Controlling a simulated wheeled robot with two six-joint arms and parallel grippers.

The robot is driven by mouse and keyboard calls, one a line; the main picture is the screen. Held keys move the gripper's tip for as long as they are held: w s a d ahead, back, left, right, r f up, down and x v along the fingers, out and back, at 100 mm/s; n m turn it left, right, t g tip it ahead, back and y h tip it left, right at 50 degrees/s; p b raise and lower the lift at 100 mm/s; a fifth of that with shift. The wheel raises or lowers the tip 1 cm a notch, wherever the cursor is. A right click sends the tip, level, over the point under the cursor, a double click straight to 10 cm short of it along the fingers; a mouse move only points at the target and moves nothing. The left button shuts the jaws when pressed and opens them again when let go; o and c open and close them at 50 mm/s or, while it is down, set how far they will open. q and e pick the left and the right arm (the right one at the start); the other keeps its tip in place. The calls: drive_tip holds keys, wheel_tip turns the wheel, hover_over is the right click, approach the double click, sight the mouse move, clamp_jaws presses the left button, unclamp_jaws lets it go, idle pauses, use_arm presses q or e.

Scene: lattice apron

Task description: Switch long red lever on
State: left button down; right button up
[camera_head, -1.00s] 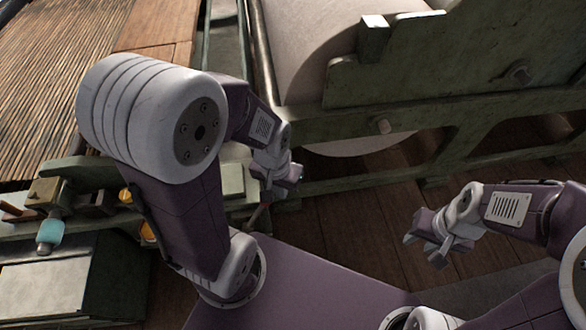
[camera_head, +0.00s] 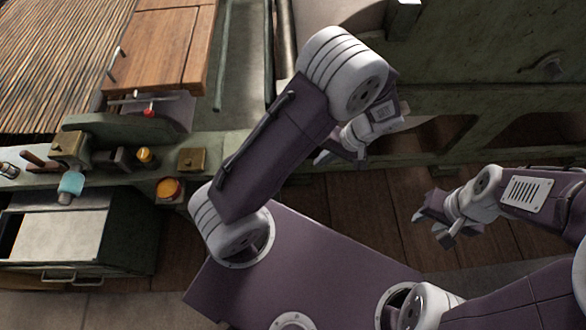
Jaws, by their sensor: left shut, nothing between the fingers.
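A thin metal rod with a small red knob (camera_head: 148,112) sits on a bracket at the left, below the wooden panel. I cannot tell whether it is the long red lever. A reddish-brown handle (camera_head: 38,160) also sticks out from the panel at the far left. My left gripper (camera_head: 340,158) is shut and empty, well to the right of both, over the green machine frame's edge; its arm hides part of the panel. My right gripper (camera_head: 431,227) is open and empty above the wooden floor at the right.
The green control ledge carries a brass block (camera_head: 68,146), a teal knob (camera_head: 70,184), a yellow button (camera_head: 145,155), an orange button (camera_head: 168,188) and a brass plate (camera_head: 191,158). A metal-topped cabinet (camera_head: 62,236) stands below. Wooden floor (camera_head: 375,215) is clear between the grippers.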

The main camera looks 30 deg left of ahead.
use_arm(q)
drive_tip(key=shift+a, duration=0.1)
drive_tip(key=s+a+f, duration=0.3)
drive_tip(key=a+f, duration=0.4)
drive_tip(key=f, duration=0.1)
drive_tip(key=shift+a+f, duration=0.15)
drive_tip(key=shift+a, duration=0.25)
drive_tip(key=shift+w+p, duration=0.1)
drive_tip(key=shift+p, duration=0.2)
